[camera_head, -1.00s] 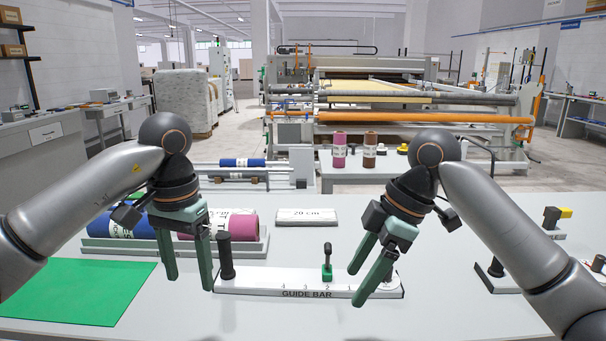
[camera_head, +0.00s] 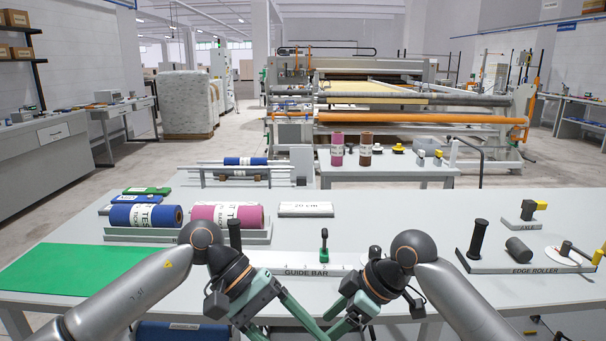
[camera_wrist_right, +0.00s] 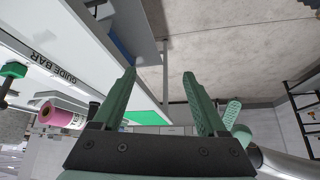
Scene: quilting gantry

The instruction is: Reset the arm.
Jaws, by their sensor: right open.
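Both of my arms are in the head view, low at the front edge of the table. My left gripper (camera_head: 290,326) points right and down, with its green fingers apart and nothing visible between them. My right gripper (camera_head: 332,322) points left and down, close to the left one. In the right wrist view its two fingers (camera_wrist_right: 162,92) are spread and empty. The guide bar (camera_head: 305,259) lies on the table behind both grippers, partly hidden by them. Some of the fingertips are cut off or overlap in the head view.
The table (camera_head: 400,215) holds a green mat (camera_head: 70,268), blue (camera_head: 146,216) and pink (camera_head: 228,215) rolls, a 20 cm block (camera_head: 306,209) and the edge roller base (camera_head: 520,262). Open floor shows below the table edge in the right wrist view.

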